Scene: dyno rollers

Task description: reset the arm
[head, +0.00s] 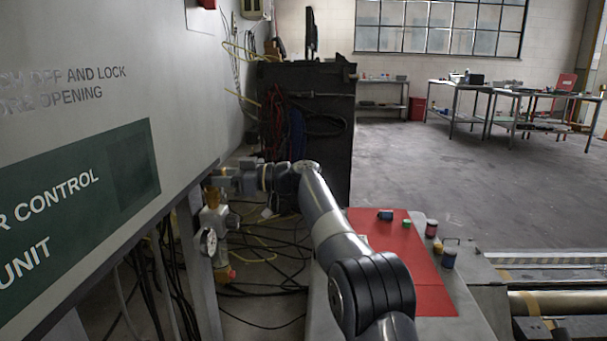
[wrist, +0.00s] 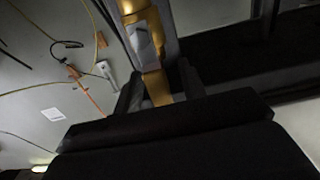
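My arm reaches from the bottom of the head view up and then bends left to the grey cabinet. My gripper (head: 218,181) is at the cabinet's edge, just above a yellow and grey fitting (head: 214,220) with a round gauge. In the wrist view the two dark fingers (wrist: 160,90) stand apart, with a yellow strip (wrist: 157,88) showing between them.
The cabinet (head: 95,40) fills the left. Loose cables (head: 262,265) lie on the floor below the arm. A bench with a red mat (head: 425,275) and small jars (head: 448,258) is to the right. Open floor (head: 440,180) lies beyond.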

